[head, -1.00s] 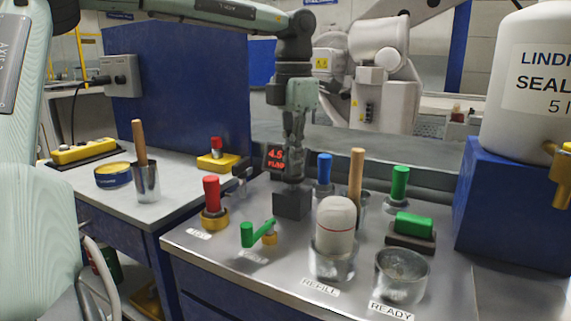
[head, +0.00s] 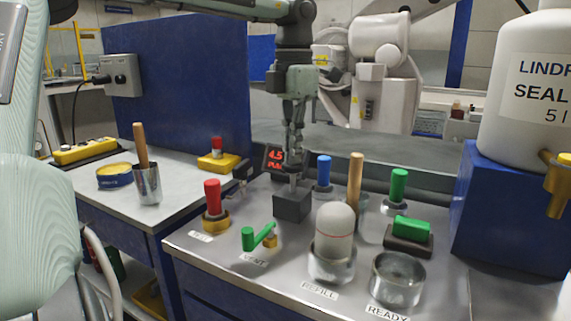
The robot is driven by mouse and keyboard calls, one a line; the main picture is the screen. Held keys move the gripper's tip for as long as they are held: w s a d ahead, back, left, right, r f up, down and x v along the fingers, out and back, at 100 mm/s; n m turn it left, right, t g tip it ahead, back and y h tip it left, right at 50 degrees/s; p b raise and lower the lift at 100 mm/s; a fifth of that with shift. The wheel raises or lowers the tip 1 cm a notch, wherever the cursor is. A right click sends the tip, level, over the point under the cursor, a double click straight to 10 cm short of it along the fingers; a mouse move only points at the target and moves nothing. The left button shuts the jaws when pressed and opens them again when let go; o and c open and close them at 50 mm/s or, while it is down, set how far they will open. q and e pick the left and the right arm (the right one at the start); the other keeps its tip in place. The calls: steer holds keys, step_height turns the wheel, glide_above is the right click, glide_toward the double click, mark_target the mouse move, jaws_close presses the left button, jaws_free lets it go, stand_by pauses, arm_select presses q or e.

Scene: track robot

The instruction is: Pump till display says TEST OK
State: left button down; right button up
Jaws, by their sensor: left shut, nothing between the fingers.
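The display (head: 273,159) shows red digits reading about 4.5, with a smaller red line below that I cannot read surely. My left gripper (head: 293,160) points down beside the display, over a dark grey block (head: 292,204) with a thin upright rod on top. The gripper is shut and empty, its fingertips close to the rod; I cannot tell whether they touch. It partly covers the display's right side. My right gripper is not in view.
A red handle (head: 212,197), a green vent lever (head: 258,237), a white-capped bottle (head: 334,231) in a metal cup and an empty READY cup (head: 398,279) stand in front. Blue (head: 323,170) and green (head: 399,184) handles stand behind. A large white container (head: 525,90) is at right.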

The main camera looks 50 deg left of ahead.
arm_select(q)
steer(key=shift+f, duration=0.15)
steer(key=shift+f+b, duration=1)
steer(key=shift+f, duration=0.5)
steer(key=shift+r+p, duration=1.3)
steer(key=shift+r, duration=0.35)
step_height(320, 180, up, 2)
steer(key=shift+r, duration=2.05)
